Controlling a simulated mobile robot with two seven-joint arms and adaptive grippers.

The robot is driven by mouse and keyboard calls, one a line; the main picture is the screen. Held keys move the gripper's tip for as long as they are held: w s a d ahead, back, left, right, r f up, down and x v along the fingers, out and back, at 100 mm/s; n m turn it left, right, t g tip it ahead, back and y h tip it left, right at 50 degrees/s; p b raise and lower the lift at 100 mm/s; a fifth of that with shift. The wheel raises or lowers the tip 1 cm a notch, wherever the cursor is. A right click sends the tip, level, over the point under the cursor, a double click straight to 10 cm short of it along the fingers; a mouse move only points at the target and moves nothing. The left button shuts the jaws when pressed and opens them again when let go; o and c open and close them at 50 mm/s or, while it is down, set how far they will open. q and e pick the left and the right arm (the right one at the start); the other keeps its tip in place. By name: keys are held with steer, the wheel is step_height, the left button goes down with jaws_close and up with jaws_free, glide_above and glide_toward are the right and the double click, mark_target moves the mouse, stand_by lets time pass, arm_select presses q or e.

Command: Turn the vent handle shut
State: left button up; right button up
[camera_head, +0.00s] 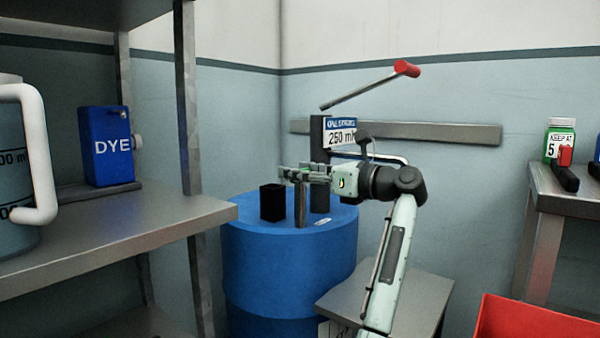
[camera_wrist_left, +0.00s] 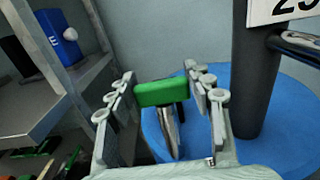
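The vent handle is a green bar (camera_wrist_left: 160,93) on a metal stem (camera_wrist_left: 168,130), seen in the left wrist view above the blue drum top. In the head view, the stem (camera_head: 300,208) stands on the blue drum (camera_head: 290,245), and the bar is mostly hidden by the gripper. My left gripper (camera_head: 292,173) is open, with one finger on each side of the green bar; it also shows in the left wrist view (camera_wrist_left: 161,80). The bar's ends come close to both fingers; I cannot tell whether they touch. My right gripper is not in view.
A dark pump post (camera_wrist_left: 258,80) with a 250 ml sign (camera_head: 341,137) stands right beside the gripper. Its red-tipped lever (camera_head: 407,68) slants above. A black open box (camera_head: 272,203) sits on the drum. A metal shelf (camera_head: 110,235) with a blue dye container (camera_head: 107,147) is left.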

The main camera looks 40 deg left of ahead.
arm_select(q)
steer(key=o, duration=0.4)
steer(key=d, duration=0.7)
steer(key=shift+w+d, duration=0.25)
steer(key=shift+w, duration=0.1)
